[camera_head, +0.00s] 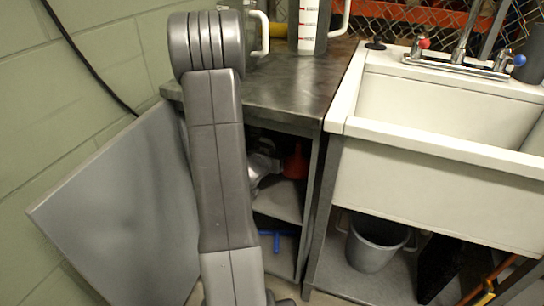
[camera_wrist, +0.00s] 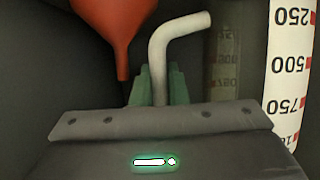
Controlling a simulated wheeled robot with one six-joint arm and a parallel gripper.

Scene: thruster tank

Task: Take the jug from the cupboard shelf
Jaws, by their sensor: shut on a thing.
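In the wrist view my gripper (camera_wrist: 158,86) has green fingers closed around the lower part of a pale bent jug handle (camera_wrist: 178,40). The handle rises from the fingers and curves right at the top. The body of the jug is hard to make out; a faint scale shows behind the handle. A white strip with red and black marks (camera_wrist: 288,70) stands close at the right; I cannot tell whether it belongs to the held jug. In the head view my arm reaches into the open cupboard (camera_head: 291,201), and the held jug is hidden or too unclear to make out.
A red funnel (camera_wrist: 110,30) hangs or stands left of the handle; it also shows in the cupboard (camera_head: 295,163). The open grey door (camera_head: 120,205) is at the left. Jugs (camera_head: 308,25) stand on the counter (camera_head: 300,82). A sink (camera_head: 430,185) is at the right.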

